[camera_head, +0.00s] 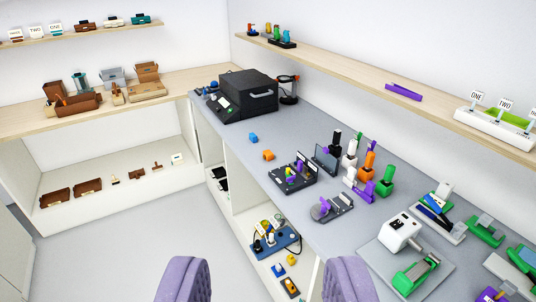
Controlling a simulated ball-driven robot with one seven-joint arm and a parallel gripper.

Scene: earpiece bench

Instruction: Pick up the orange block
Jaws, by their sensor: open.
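The orange block (268,155) is small and lies on the grey bench top (305,148), near its left edge. A blue block (253,138) lies just behind it, apart from it. My gripper (267,280) shows as two purple fingers at the bottom of the view, spread wide apart with nothing between them. It is well short of the orange block, in front of the bench's left side. No part of the orange block looks hidden.
A black box-shaped machine (247,95) stands behind the blocks. A dark tray of small parts (293,175) lies in front of them. Several coloured upright pieces (367,165) and a white-and-green device (400,232) stand to the right. Bench around the orange block is clear.

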